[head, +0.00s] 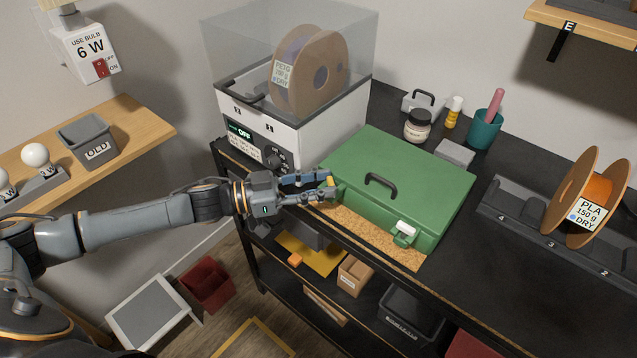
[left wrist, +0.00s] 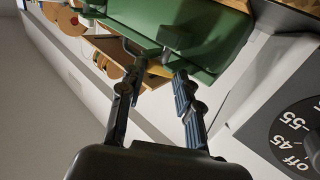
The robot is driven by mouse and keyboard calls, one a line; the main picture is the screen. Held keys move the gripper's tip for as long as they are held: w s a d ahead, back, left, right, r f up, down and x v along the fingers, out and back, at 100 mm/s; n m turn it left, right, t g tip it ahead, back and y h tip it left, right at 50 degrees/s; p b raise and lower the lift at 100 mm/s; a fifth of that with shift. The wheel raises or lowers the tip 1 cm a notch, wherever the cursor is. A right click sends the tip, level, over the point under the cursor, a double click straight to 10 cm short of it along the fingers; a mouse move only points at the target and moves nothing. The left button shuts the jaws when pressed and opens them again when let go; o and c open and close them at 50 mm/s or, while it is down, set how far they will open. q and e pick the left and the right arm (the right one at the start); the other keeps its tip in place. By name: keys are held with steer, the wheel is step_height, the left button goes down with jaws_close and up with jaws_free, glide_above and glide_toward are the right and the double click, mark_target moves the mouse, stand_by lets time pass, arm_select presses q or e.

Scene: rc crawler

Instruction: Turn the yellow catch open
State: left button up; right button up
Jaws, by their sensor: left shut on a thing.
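A green case (head: 400,175) with a dark handle (head: 381,182) lies closed on a cork mat (head: 365,238) at the front of the black bench. The yellow catch (head: 330,180) is at the left end of its front side, mostly hidden by my fingers. A white catch (head: 406,229) is at the right end. My left gripper (head: 328,190) is shut on the yellow catch. How far the catch is turned is hard to tell. My right gripper is not in view.
A white dryer (head: 300,130) with a clear cover stands just left of the case. A spool (head: 585,200) sits in a grey rack on the right. A jar (head: 417,125) and a teal cup (head: 485,130) stand behind the case. Boxes fill the lower shelf.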

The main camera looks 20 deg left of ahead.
arm_select(q)
steer(key=shift+r, duration=0.1)
steer(key=o, duration=1.2)
steer(key=shift+c, duration=0.2)
steer(key=shift+s+d+n, duration=0.1)
steer(key=shift+n, duration=0.2)
